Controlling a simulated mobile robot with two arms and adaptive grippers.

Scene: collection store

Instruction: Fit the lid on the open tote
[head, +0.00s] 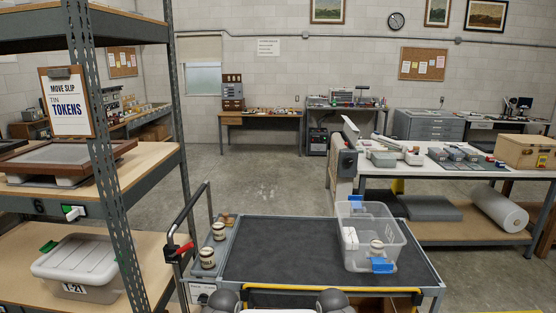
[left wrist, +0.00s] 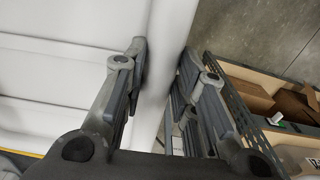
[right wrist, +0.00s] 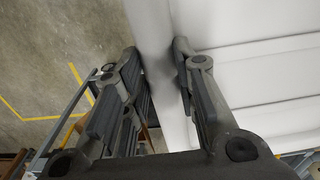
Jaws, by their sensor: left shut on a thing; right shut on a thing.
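The open tote (head: 398,238) is a clear plastic box with blue latches, standing on the right part of the cart's dark top. A round jar or tin and white pieces show inside it. A white ribbed lid (left wrist: 70,45) fills much of the left wrist view, and its other end shows in the right wrist view (right wrist: 255,65). My left gripper (left wrist: 160,68) is shut on one edge of the lid. My right gripper (right wrist: 163,68) is shut on the opposite edge. In the head view only a sliver of the lid (head: 280,311) shows at the bottom, between dark parts of my arms.
The cart (head: 285,245) carries several small tins (head: 219,231) on a side tray at its left. A shelf rack (head: 118,190) at left holds a closed tote (head: 78,262). A long workbench (head: 440,170) stands behind the cart at right. Floor beyond the cart is clear.

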